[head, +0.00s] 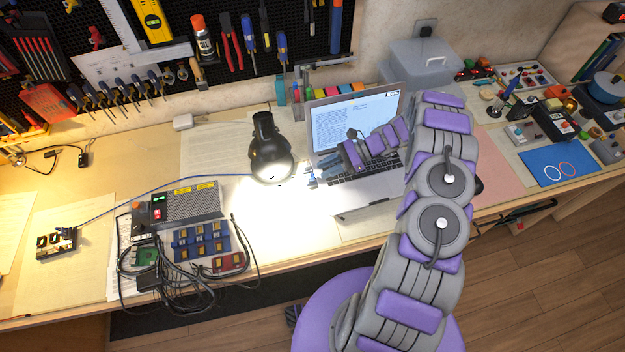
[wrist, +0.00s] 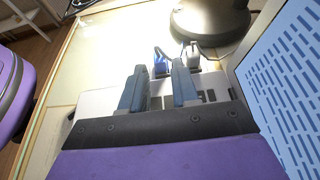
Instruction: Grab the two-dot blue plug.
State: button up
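A blue plug (wrist: 161,66) lies on the table near the lamp base in the wrist view, with a paler plug (wrist: 191,52) to its right. Dots on the plugs are too small to make out. In the head view a small blue plug (head: 311,180) shows by the laptop's left edge. My gripper (wrist: 158,76) is open. Its two blue-grey fingers are apart, and the blue plug shows just beyond the gap between their tips. In the head view my gripper (head: 328,166) hangs over the laptop's left side.
An open laptop (head: 352,120) stands under my gripper, its screen close on the right in the wrist view. A black lamp (head: 268,150) stands just left. A blue cable (head: 150,190) crosses the table towards the plugs. A grey device (head: 185,204) with several dark cables lies further left.

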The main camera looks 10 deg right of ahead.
aim_at(311, 176)
jog(key=shift+x, duration=0.75)
jog(key=shift+b+x, duration=0.9)
jog(key=shift+x, duration=1.6)
jog(key=shift+c, duration=0.4)
grip_shut()
